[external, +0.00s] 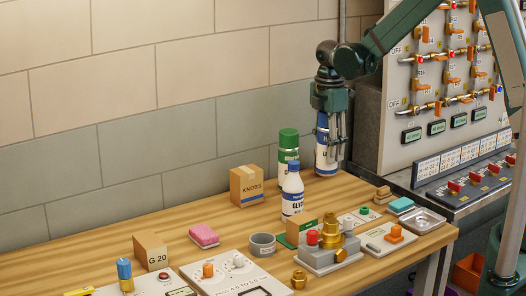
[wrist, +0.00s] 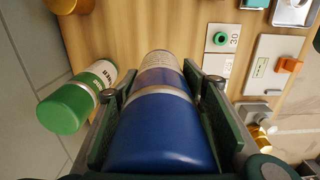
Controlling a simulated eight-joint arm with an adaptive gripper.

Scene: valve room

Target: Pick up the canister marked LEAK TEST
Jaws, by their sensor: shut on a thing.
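My gripper (external: 335,135) points down at the back right of the table and is shut around a blue and white canister (external: 324,155). In the wrist view my gripper (wrist: 162,92) has a finger on each side of this canister, whose blue top (wrist: 160,140) fills the lower middle. Its lettering is too small or turned away to read, so I cannot tell if it says LEAK TEST. A green-capped canister (external: 288,140) stands to its left, apart from the gripper; it also shows in the wrist view (wrist: 75,100). I cannot tell whether the held canister clears the table.
A white bottle with a blue cap (external: 292,195), reading "GLYC", stands in front of the green-capped canister. A KNOBS box (external: 247,186) is left of them. A brass valve block (external: 330,245) stands in front. A metal tray (external: 415,221) and valve panel (external: 440,90) are at right.

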